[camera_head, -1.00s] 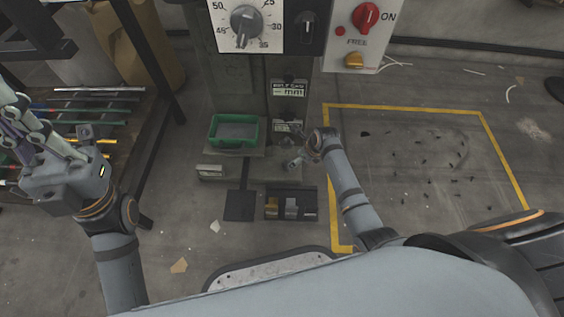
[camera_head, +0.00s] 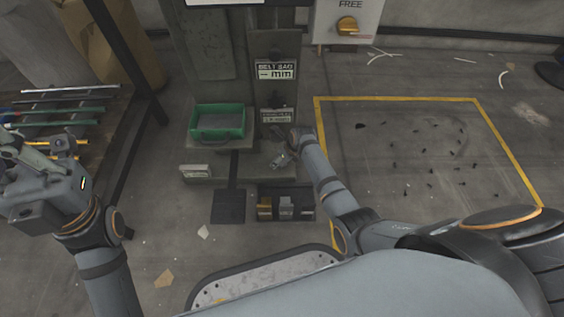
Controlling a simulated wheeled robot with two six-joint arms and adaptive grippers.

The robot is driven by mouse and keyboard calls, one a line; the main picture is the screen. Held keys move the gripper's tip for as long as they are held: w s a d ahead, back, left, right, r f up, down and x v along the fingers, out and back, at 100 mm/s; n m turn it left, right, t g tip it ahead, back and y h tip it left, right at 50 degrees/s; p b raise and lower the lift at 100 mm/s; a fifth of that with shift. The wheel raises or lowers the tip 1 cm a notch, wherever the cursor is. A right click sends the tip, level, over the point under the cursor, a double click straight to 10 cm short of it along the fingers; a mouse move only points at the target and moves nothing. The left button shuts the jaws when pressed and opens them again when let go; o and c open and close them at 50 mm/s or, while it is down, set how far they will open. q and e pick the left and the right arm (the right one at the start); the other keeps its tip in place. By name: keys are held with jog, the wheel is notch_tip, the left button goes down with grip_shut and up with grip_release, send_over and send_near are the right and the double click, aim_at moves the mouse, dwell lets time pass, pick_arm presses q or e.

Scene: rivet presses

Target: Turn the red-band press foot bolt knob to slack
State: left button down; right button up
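The press column (camera_head: 213,50) stands in the middle, with plates on its front and a grey foot below. No red band can be made out. My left gripper (camera_head: 25,165) is at the left edge, away from the press, its fingers partly cut off.
A dark box (camera_head: 286,214) with small blocks is on the floor in front. A rack of rods (camera_head: 65,105) stands at left.

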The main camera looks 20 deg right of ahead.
jog(key=shift+c, duration=0.3)
jog(key=c, duration=1.1)
jog(key=shift+r, duration=0.1)
